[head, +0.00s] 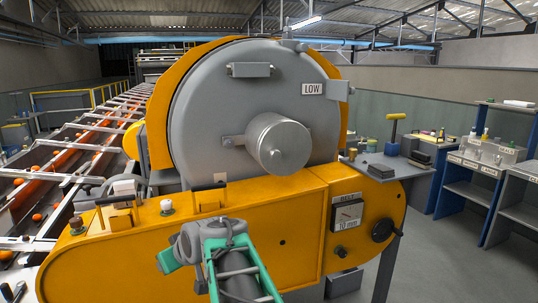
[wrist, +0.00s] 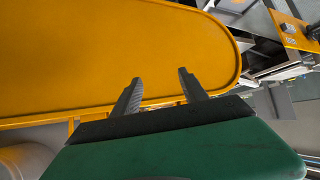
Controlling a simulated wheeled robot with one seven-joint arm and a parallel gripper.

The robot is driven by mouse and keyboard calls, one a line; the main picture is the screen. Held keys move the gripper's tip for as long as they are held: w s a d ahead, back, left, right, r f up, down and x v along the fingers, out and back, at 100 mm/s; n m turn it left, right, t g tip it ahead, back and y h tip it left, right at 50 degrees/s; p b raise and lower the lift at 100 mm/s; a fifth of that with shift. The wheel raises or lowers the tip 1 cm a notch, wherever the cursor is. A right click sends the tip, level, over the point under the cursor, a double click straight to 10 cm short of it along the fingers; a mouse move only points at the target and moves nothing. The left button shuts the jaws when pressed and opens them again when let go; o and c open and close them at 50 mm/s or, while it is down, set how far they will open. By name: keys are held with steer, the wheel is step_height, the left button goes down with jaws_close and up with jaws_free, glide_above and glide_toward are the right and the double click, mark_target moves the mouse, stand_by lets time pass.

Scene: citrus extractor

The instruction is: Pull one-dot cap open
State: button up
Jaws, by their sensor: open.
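The citrus extractor has a yellow housing (head: 270,195) with a large grey round cover (head: 245,100) on it. Two small black-handled pieces sit on the housing's top, a left one (head: 114,202) and a middle one (head: 208,196). I cannot make out dots on either, so I cannot tell which is the one-dot cap. My gripper (wrist: 159,80) is open and empty in the wrist view, its two fingers apart and pointing toward the housing's rounded end (wrist: 120,50). No cap shows between them. In the head view my arm hides part of the housing's front.
A conveyor with oranges (head: 70,165) runs along the left. A workbench (head: 390,165) and blue shelves (head: 475,185) stand further right.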

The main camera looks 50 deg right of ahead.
steer(key=w+d+r+t+h, duration=0.15)
steer(key=d+r, duration=0.35)
steer(key=d, duration=0.7)
steer(key=m+t+h, duration=0.2)
steer(key=t+h, duration=0.2)
steer(key=h, duration=0.2)
glide_toward(276, 155)
steer(key=x, duration=0.3)
steer(key=p+x, duration=0.3)
steer(key=x, duration=0.4)
steer(key=shift+d+r, duration=0.1)
steer(key=shift+r, duration=0.1)
steer(key=shift+w+d+f, duration=0.1)
steer(key=shift+w+d, duration=0.05)
steer(key=shift+w, duration=0.05)
steer(key=shift+c, duration=0.3)
jaws_close()
